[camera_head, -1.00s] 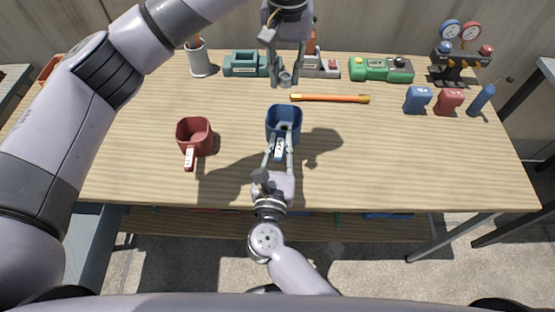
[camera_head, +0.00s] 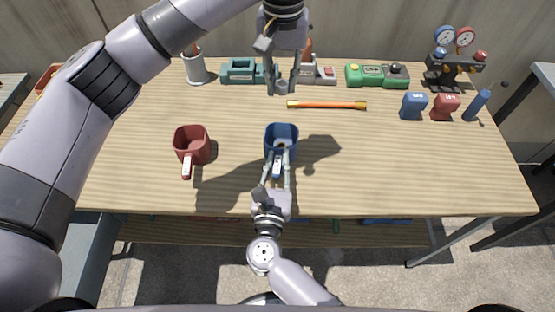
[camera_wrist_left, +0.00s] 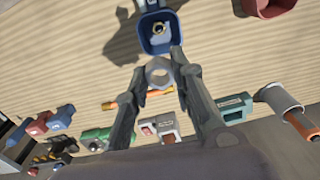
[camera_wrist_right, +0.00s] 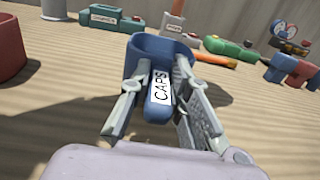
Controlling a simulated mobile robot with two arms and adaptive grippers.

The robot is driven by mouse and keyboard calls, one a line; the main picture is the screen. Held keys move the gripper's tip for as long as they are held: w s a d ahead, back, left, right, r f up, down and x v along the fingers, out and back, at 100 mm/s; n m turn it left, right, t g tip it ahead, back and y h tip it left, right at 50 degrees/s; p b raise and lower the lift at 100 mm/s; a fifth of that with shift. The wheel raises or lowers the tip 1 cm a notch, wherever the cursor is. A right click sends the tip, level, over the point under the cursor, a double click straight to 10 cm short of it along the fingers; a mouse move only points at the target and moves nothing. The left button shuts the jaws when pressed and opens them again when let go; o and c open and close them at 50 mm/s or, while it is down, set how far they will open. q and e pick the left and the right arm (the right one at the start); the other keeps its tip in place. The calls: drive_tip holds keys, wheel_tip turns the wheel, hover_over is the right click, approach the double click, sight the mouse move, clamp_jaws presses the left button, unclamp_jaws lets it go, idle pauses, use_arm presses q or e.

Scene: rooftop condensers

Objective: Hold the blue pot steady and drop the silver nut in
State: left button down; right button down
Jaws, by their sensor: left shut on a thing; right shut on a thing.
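The blue pot (camera_head: 281,131) stands upright on the table near the middle. Its handle carries a label reading CAPS (camera_wrist_right: 161,87) and points toward me. My right gripper (camera_head: 277,172) is shut on this handle, one finger on each side. In the left wrist view a small ring-like piece (camera_wrist_left: 159,29) lies inside the pot.
A red pot (camera_head: 191,145) stands left of the blue one. An orange bar (camera_head: 327,105) lies behind it. Teal and green devices (camera_head: 376,75), gauges (camera_head: 453,65) and small blue and red blocks (camera_head: 444,107) line the back and right. The table's right front is clear.

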drive_tip(key=shift+f, duration=0.35)
idle(0.3)
drive_tip(key=c, duration=1.4)
unclamp_jaws()
drive_tip(key=shift+c, duration=0.2)
clamp_jaws()
use_arm(q)
wheel_tip(320, 180, down, 12)
drive_tip(key=shift+r, duration=0.25)
